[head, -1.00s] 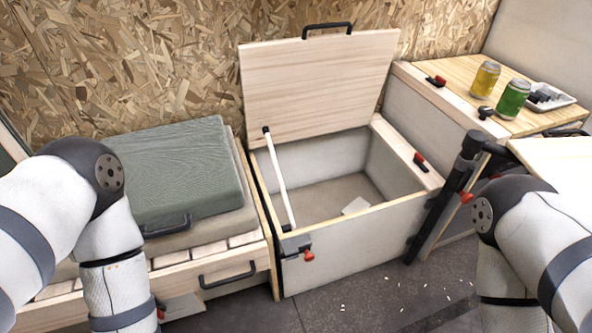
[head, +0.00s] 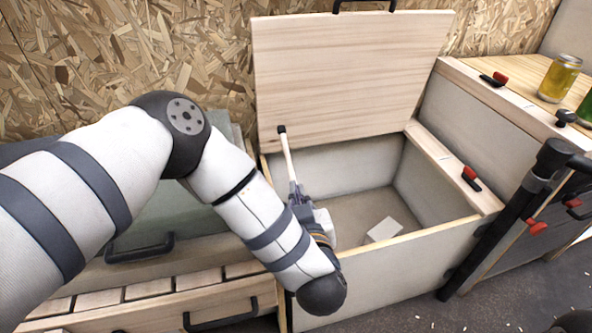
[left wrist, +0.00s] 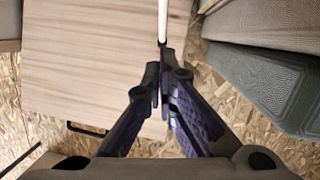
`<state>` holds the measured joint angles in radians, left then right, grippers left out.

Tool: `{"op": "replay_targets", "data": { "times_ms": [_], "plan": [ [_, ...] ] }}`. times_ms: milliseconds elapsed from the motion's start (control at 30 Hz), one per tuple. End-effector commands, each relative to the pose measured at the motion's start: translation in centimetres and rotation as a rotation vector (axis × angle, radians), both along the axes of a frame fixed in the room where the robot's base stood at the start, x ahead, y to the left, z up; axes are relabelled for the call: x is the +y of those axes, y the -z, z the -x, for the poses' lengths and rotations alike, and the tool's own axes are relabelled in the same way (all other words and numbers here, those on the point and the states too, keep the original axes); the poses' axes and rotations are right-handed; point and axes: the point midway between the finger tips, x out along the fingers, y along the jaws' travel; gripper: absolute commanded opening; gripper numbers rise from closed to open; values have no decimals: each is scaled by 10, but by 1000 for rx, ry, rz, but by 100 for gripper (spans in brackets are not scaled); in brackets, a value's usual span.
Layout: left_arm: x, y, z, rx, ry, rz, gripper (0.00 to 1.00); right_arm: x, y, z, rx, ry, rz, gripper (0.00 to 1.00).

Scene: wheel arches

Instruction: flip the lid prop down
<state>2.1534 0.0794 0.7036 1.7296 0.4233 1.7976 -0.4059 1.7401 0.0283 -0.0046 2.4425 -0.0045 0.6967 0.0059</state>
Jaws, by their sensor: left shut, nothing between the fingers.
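The lid prop (head: 287,152) is a thin white rod with a black tip, standing up at the left side of the open box (head: 400,245). Its lower part is hidden behind my left gripper. The pale wooden lid (head: 350,75) is raised at the back. My left gripper (head: 294,190) is shut and empty, over the box's left side at the prop. In the left wrist view the shut fingertips (left wrist: 163,68) are right at the end of the visible rod (left wrist: 163,22); whether they touch cannot be told. My right gripper is out of view.
A green cushion (head: 150,222) lies on the bench at left, partly behind my left arm. A small white block (head: 384,230) lies inside the box. A red-handled latch (head: 471,176) sits on the box's right ledge. A yellow can (head: 560,78) stands on the right counter.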

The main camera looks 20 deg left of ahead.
Motion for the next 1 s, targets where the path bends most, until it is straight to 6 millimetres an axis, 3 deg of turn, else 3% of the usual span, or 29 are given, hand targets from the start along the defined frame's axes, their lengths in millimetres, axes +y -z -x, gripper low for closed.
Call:
{"op": "replay_targets", "data": {
  "times_ms": [267, 733, 833, 1000],
  "plan": [
    [3, 2, -5, 1, 0, 0, 0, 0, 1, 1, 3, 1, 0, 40],
    [44, 26, -89, 2, -2, 1, 0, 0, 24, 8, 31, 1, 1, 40],
    [45, 43, -97, 5, 1, 1, 0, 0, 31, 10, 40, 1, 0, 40],
    [47, 55, -107, 4, 2, 1, 0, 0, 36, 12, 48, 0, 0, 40]
  ]
}}
